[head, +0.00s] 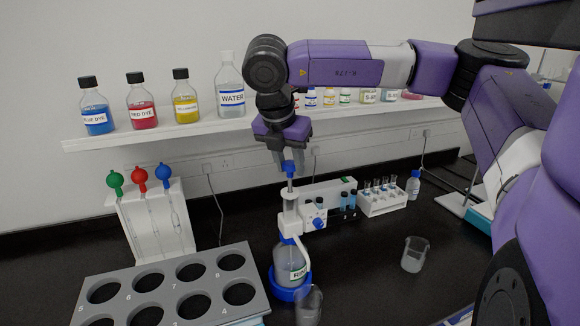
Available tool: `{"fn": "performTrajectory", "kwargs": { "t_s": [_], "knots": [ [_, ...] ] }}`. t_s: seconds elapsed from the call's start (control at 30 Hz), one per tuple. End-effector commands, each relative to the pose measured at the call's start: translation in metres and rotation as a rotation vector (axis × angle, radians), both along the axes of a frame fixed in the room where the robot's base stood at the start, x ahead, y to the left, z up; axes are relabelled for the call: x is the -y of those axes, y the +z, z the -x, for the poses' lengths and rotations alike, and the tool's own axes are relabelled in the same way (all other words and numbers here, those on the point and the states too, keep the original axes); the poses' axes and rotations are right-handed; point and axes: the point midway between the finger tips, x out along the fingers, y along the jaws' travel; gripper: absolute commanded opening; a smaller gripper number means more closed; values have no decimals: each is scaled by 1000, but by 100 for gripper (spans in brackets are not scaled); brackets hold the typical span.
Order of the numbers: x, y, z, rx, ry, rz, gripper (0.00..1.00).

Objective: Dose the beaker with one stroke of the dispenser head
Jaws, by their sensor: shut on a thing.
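The dispenser (291,257) is a clear labelled bottle with a white and clear pump column, seated in a blue ring base. The blue knob of its dispenser head (289,170) stands high on a raised plunger. My gripper (288,162) points down over the column and is shut on the knob. A clear glass beaker (309,306) stands in front of the bottle, beside its base, below the side nozzle. Its contents are hard to make out. Another glass beaker (414,255) stands to the right on the black bench.
A grey rack with numbered holes (165,287) is at front left, close to the dispenser. A white pipette stand (157,222) is behind it. A vial rack (381,199) stands behind right. The shelf (160,138) holds dye and water bottles. Bench between the two beakers is clear.

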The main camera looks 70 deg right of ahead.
Motion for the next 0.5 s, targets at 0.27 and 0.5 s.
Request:
{"fn": "performTrajectory", "kwargs": {
  "t_s": [0.27,0.5],
  "knots": [
    [0,0,0,-1,0,1,0],
    [0,-4,0,-1,0,1,0]
  ]
}}
